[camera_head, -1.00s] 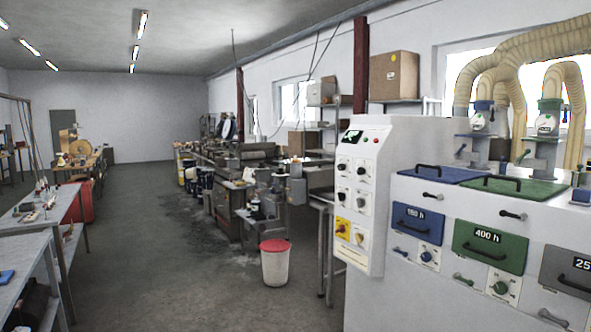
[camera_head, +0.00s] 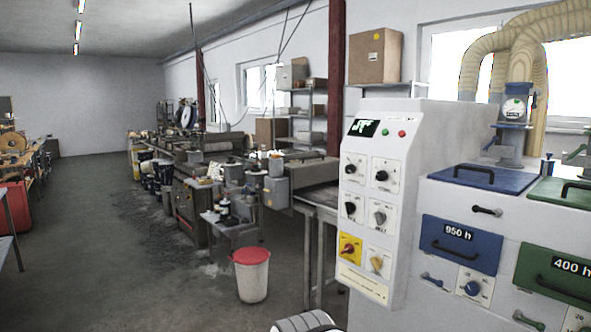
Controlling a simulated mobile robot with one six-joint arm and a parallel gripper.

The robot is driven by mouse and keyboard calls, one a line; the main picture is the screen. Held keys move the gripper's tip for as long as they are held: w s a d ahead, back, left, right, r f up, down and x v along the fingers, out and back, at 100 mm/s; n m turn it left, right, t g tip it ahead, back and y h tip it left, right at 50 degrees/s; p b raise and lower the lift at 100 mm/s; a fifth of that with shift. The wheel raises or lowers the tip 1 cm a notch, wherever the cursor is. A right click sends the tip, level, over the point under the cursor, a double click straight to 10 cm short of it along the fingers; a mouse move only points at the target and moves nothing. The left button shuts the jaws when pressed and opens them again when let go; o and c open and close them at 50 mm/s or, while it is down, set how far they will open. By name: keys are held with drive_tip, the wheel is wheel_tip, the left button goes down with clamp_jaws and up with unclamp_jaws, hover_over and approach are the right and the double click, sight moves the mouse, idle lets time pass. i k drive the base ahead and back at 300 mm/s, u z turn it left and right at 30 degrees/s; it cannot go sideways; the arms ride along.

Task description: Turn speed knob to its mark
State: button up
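A white control panel (camera_head: 397,148) stands right of centre on the end of a machine. It carries several knobs on square plates: two black ones at the top (camera_head: 351,170) and (camera_head: 381,175), a black one (camera_head: 350,208) and a grey one (camera_head: 379,216) below, then a red knob on a yellow plate (camera_head: 348,249) and a yellow knob (camera_head: 376,263). Their labels and marks are too small to read, so I cannot tell which is the speed knob. A small display (camera_head: 364,128) glows green above them.
A white bin with a red lid (camera_head: 251,277) stands on the floor left of the panel. Blue (camera_head: 458,246) and green drawers (camera_head: 558,270) with handles project at the right. A machine line (camera_head: 185,190) runs back. The floor (camera_head: 90,240) at left is open.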

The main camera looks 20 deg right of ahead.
sight(382, 176)
drive_tip(key=z, duration=0.75)
drive_tip(key=i, duration=1.25)
drive_tip(key=z, duration=1)
drive_tip(key=k, duration=0.65)
drive_tip(key=z, duration=0.15)
drive_tip(key=i, duration=0.75)
drive_tip(key=u, duration=0.1)
